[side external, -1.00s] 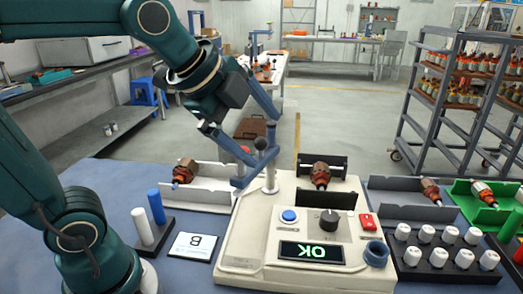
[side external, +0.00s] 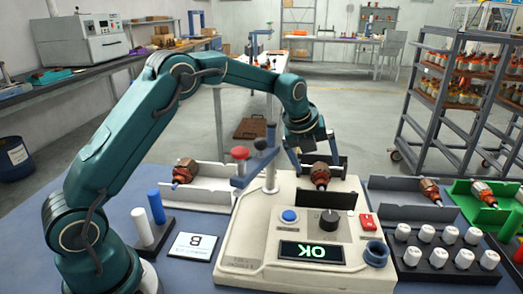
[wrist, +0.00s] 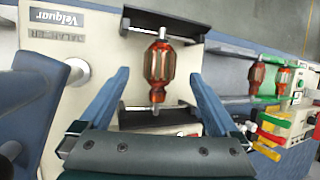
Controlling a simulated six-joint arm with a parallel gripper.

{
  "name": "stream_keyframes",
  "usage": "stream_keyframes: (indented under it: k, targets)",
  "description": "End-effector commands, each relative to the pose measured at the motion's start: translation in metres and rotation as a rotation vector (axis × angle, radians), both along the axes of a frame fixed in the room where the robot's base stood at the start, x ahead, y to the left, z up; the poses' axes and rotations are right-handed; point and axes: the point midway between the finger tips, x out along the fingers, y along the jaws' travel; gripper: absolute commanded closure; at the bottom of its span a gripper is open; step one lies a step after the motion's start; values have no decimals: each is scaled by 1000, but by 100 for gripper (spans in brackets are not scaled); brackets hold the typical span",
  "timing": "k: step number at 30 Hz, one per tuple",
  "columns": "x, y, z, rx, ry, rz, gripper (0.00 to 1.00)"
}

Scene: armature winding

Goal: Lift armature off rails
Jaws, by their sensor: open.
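The armature (side external: 320,175), with a copper-red wound body and a metal shaft, lies on the black rails (side external: 336,199) of the cream test station. In the wrist view the armature (wrist: 159,66) lies between my two blue fingers, its shaft ends on the dark rails (wrist: 160,22). My gripper (side external: 315,160) is open, pointing down over the armature. In the wrist view my gripper (wrist: 159,78) shows a gap on each side of the armature. I cannot tell how far the fingertips are above it.
A post with a red-knobbed lever (side external: 240,153) stands just left of my gripper. A white tray (side external: 215,197) with another armature is at left; a grey tray (side external: 400,200) and green tray (side external: 472,206) hold armatures at right.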

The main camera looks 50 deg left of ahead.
Motion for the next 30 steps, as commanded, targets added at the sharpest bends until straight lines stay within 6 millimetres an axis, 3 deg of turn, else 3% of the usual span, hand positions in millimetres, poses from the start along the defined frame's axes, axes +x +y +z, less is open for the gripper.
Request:
stream_keyframes:
  k: [12,23,26,30]
  targets:
    - [20,3,-36,-1,-2,2,3]
    - [23,3,-41,-1,-3,3,3]
    - [23,3,-41,0,-2,2,34]
    - [23,3,-41,-1,-2,3,87]
